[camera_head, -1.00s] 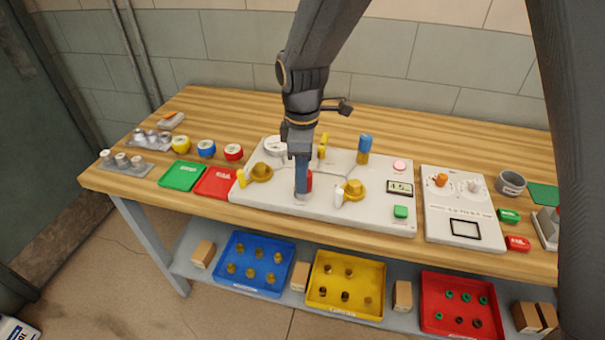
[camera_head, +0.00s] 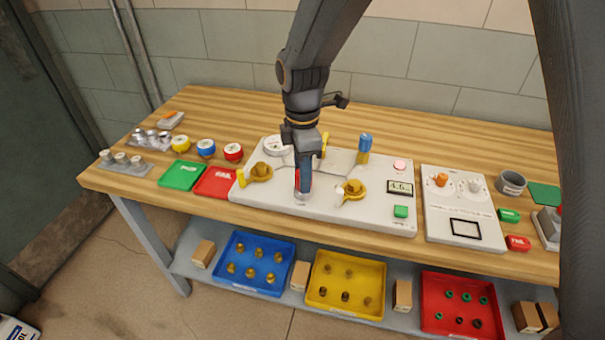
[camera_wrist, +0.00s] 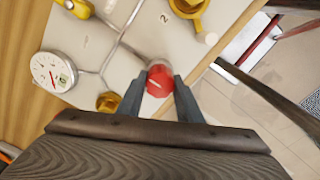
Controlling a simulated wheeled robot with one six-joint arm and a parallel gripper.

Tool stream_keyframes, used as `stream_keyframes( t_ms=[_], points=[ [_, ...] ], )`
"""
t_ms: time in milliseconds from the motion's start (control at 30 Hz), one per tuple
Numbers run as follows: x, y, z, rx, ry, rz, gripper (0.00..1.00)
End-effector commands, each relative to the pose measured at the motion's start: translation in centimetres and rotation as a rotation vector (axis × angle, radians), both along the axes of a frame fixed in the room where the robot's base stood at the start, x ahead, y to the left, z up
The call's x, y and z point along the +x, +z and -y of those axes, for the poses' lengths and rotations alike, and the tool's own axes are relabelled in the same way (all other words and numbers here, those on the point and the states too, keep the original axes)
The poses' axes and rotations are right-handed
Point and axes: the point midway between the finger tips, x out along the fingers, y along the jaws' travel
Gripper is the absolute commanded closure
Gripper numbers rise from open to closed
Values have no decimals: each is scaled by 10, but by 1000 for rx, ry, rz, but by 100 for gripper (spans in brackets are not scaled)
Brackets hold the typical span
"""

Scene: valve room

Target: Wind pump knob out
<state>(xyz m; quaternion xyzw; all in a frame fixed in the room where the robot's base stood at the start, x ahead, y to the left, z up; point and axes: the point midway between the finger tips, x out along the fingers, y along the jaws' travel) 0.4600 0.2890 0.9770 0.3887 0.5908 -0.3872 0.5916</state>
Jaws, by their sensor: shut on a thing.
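The pump knob (camera_wrist: 158,82) is red with a pale line on its face. In the wrist view it sits between the two fingers of my gripper (camera_wrist: 160,88), which is shut on it. In the head view my gripper (camera_head: 304,185) points down at the front middle of the white panel (camera_head: 335,205), and the fingers hide most of the knob. The knob's grey base shows just below the fingers. A display (camera_head: 400,188) on the panel's right side shows digits that look like 4.6. A round white gauge (camera_wrist: 53,72) shows in the wrist view.
Brass valves stand left (camera_head: 258,172) and right (camera_head: 352,189) of my gripper. A blue-handled valve (camera_head: 364,146) and a yellow lever (camera_head: 324,144) stand behind. A green button (camera_head: 400,211) is at the panel's front right. A second white panel (camera_head: 463,200) lies to the right.

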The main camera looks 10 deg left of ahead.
Motion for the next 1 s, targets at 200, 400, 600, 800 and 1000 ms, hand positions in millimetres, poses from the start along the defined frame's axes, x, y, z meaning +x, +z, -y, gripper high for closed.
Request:
stream_keyframes(
  t_ms=[200,400,600,800,1000],
  points=[
    [1,2,-1,3,1,3,52],
    [1,1,-1,1,0,2,49],
    [1,5,-1,1,0,3,49],
    [2,31,-1,4,0,6,49],
    [1,62,-1,3,0,5,49]
  ],
)
